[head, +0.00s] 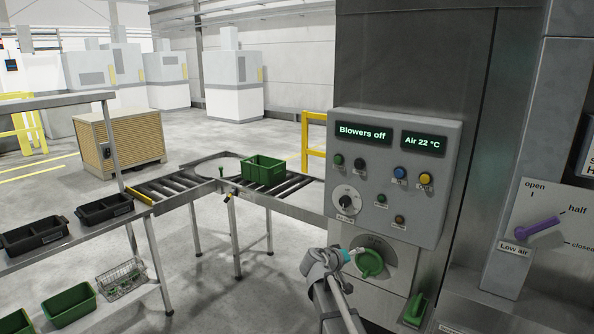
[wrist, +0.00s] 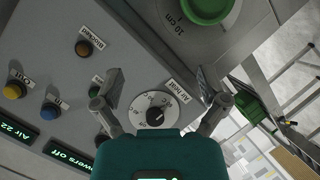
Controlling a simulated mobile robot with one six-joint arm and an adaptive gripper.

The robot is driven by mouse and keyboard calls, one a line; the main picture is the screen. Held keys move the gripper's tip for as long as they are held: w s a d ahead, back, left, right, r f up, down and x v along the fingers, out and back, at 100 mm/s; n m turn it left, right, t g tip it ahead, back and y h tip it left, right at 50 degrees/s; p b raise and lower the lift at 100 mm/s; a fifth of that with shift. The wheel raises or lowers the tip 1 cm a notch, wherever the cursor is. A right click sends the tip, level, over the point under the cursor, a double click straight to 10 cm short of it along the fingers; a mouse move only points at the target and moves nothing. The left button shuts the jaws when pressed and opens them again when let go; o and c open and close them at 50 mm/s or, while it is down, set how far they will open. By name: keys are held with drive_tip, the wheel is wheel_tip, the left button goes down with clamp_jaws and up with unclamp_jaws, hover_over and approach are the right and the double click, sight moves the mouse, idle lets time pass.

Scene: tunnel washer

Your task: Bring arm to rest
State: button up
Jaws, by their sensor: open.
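My gripper (head: 350,254) is in front of the lower part of the grey control panel (head: 395,175), near a round green knob (head: 371,263). In the wrist view my gripper (wrist: 158,85) has its two fingers spread wide with nothing between them. The dial labelled air heat (wrist: 155,110) shows beyond the fingers, and the green knob (wrist: 207,8) is at the top edge. I cannot tell how far the fingertips are from the panel. The panel displays read "Blowers off" and "Air 22 °C".
A purple lever (head: 538,226) on an open/half/closed plate is at right. A green handle (head: 415,308) sits below the panel. A green crate (head: 263,171) stands on the roller conveyor (head: 310,192). A rack with dark trays (head: 35,236) is at left.

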drive_tip(key=s+d+f+m+g+y+b, duration=0.1)
drive_tip(key=s+d+f+g+y+b, duration=0.15)
drive_tip(key=s+f, duration=0.4)
drive_tip(key=s+d+f+g+y+b, duration=0.1)
drive_tip(key=s+f+g, duration=0.2)
drive_tip(key=s+f, duration=0.35)
drive_tip(key=s+a+f+g+y+b, duration=0.2)
drive_tip(key=s+f+y, duration=0.1)
drive_tip(key=s, duration=0.4)
drive_tip(key=s+a+f+g+y+b, duration=0.1)
drive_tip(key=s+a+f+y+b, duration=0.1)
drive_tip(key=s, duration=0.5)
wheel_tip(320, 180, down, 3)
drive_tip(key=shift+a+r+g+y, duration=0.15)
drive_tip(key=shift+a+g+y, duration=0.15)
drive_tip(key=shift+y, duration=0.55)
